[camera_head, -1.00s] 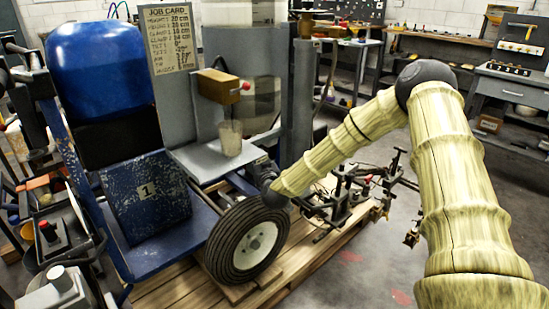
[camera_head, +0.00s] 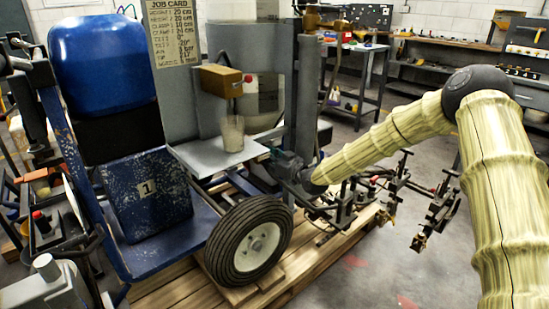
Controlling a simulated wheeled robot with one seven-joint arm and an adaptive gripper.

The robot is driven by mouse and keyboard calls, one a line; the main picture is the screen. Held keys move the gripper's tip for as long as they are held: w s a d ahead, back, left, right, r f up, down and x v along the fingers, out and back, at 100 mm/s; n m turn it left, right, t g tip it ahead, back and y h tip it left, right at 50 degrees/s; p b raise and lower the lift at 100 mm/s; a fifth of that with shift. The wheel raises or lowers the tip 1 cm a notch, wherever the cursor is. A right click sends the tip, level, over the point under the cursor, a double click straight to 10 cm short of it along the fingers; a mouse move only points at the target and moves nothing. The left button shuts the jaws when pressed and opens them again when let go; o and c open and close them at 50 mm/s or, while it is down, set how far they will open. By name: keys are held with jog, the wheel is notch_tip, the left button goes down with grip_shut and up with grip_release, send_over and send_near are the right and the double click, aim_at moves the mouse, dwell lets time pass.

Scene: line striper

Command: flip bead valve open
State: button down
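What looks like the bead valve is a yellow-brown block (camera_head: 220,80) with a small red knob (camera_head: 248,78) at its right end, on the front of a grey upright housing. A clear cup (camera_head: 232,134) stands on a grey shelf (camera_head: 205,160) below it. My arm reaches in from the right, and my gripper (camera_head: 283,160) is a dark shape at its far end, low and to the right of the cup and apart from the block. The gripper is small and blends with dark parts behind it, so its fingers cannot be made out.
A job card (camera_head: 172,30) stands left of the block. Dark clamp-like parts (camera_head: 345,205) sit under my forearm. Open floor lies right.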

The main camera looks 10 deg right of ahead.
dwell(0.5)
jog(key=c, duration=1.4)
grip_release()
jog(key=shift+w, duration=0.1)
jog(key=shift+o, duration=0.2)
jog(key=shift+d, duration=0.1)
jog(key=v, duration=1.2)
